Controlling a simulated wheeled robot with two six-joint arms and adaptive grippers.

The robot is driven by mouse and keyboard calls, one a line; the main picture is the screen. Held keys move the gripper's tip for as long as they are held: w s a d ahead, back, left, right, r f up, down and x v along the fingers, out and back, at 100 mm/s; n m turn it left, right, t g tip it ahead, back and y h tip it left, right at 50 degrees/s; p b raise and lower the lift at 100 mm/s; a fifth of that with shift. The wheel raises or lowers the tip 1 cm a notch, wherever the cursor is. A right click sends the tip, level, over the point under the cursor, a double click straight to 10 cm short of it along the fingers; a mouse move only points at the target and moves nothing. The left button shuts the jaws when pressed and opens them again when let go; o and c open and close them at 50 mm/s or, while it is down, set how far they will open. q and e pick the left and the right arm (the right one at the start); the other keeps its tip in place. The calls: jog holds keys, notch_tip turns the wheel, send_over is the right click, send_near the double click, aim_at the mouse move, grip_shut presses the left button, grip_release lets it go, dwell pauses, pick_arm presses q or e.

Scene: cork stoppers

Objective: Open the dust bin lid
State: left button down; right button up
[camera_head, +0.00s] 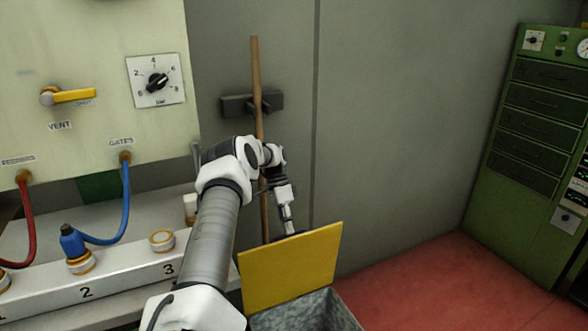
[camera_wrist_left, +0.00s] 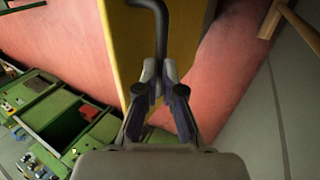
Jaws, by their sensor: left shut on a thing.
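The yellow dust bin lid (camera_head: 290,268) stands raised and nearly upright behind the bin's opening in the head view. The speckled grey inside of the dust bin (camera_head: 305,312) shows below it at the bottom edge. My left gripper (camera_head: 287,222) is behind the lid's upper edge, its fingertips hidden there. In the left wrist view my left gripper (camera_wrist_left: 160,70) is shut on a dark bent handle (camera_wrist_left: 160,30) that stands against the yellow lid (camera_wrist_left: 126,45). My right gripper is not in view.
A wooden pole (camera_head: 256,85) leans in a dark wall holder (camera_head: 235,105) behind my arm. A bench with numbered sockets (camera_head: 120,278) and hoses is at the left. A green cabinet (camera_head: 535,150) stands at the right. The red floor (camera_head: 430,285) between is clear.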

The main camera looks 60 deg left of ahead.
pick_arm(q)
jog(key=shift+s+f, duration=0.4)
jog(key=shift+f, duration=0.3)
jog(key=c, duration=1.5)
grip_release()
jog(key=o, duration=0.3)
jog(key=shift+w+a+f, duration=0.2)
jog(key=shift+f, duration=0.15)
jog(key=shift+o, duration=0.9)
jog(key=shift+w+a+f, duration=0.1)
jog(key=shift+a+f, duration=0.1)
jog(key=shift+d+r, duration=0.1)
jog(key=shift+r, duration=0.15)
jog(key=shift+c, duration=0.9)
